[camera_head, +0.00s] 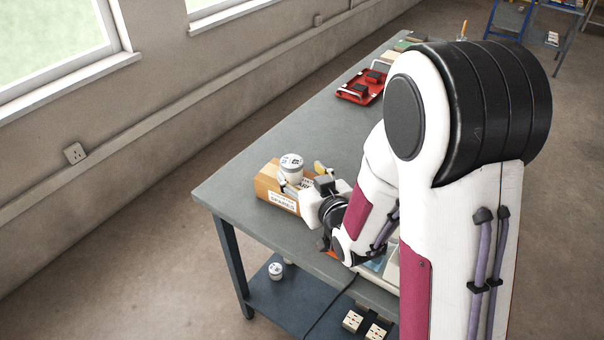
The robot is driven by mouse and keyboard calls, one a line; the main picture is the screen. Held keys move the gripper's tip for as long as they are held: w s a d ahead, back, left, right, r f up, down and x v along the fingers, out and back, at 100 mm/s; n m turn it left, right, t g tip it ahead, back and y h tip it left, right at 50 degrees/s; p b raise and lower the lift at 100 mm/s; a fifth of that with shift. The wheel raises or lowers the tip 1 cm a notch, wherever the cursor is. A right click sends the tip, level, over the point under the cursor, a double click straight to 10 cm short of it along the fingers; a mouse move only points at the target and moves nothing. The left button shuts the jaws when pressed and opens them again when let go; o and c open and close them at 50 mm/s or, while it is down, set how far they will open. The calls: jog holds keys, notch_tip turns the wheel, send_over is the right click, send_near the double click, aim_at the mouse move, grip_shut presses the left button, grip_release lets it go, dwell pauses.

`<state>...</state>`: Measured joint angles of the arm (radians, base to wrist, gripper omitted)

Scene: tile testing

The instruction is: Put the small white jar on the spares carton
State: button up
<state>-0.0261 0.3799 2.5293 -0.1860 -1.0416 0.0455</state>
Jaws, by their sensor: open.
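A small white jar (291,168) with a printed lid stands upright on the spares carton (266,187), a tan box labelled SPARES near the left end of the workbench. My gripper (304,178) is open at the carton's right side, with one finger beside the jar's lower edge. I cannot tell whether that finger touches the jar. My arm hides the right part of the carton and the bench behind it. Another small white jar (275,270) stands on the lower shelf under the bench.
The grey workbench (313,122) has clear room beyond the carton. A red tray (361,87) with dark parts lies farther back. Socket plates (352,320) sit on the lower shelf (300,292). My arm blocks the bench's right side.

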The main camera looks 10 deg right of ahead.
jog(key=shift+r, duration=0.1)
dwell(0.3)
jog(key=shift+s+d+r+g+h, duration=0.3)
jog(key=shift+d+r, duration=0.15)
jog(key=shift+r, duration=0.15)
jog(key=s+d+r+g, duration=0.1)
jog(key=s+r+g, duration=0.1)
jog(key=s, duration=0.8)
jog(key=s+d+r+m+g+h, duration=0.1)
jog(key=s+d+r+g, duration=0.1)
jog(key=s, duration=0.9)
jog(key=s+d+r+m+g+h, duration=0.1)
jog(key=s+r+g, duration=0.3)
jog(key=s, duration=0.6)
jog(key=shift+s+d+r, duration=0.3)
jog(key=shift+d+r, duration=0.1)
jog(key=shift+r, duration=0.05)
